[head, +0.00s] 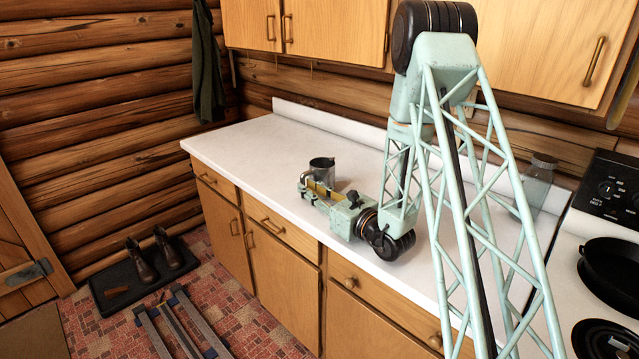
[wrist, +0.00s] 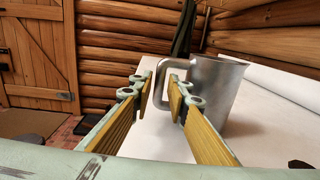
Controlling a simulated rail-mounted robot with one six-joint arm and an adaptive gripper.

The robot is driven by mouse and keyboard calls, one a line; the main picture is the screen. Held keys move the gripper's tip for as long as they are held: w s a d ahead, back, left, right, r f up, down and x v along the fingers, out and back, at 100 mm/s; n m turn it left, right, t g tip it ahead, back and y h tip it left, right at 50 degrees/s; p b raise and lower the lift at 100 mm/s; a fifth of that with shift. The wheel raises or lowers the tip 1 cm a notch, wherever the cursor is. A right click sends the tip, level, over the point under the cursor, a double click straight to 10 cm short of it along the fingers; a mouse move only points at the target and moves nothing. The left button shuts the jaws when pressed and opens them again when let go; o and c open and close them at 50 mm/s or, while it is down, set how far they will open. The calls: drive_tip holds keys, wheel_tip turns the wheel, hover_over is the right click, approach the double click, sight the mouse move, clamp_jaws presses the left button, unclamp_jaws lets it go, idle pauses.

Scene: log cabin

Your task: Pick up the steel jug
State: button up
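The steel jug (head: 321,168) stands upright on the white counter (head: 262,145), toward its left part. In the wrist view the jug (wrist: 216,95) is just ahead and to the right, with its handle (wrist: 162,75) pointing left. My gripper (head: 313,188) is low over the counter, on the near side of the jug. In the wrist view its yellow-padded fingers (wrist: 158,97) are apart, with the upright part of the handle showing between the fingertips. The right finger covers part of the handle and the jug's side. I cannot tell whether either finger touches the handle.
A clear glass jar (head: 541,170) stands at the back right of the counter, beside the stove with a black pan (head: 612,270). Upper cabinets (head: 330,28) hang above the counter. Boots (head: 153,255) sit on a floor mat. The counter's left end is clear.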

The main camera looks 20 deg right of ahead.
drive_tip(key=shift+x, duration=1.55)
clamp_jaws()
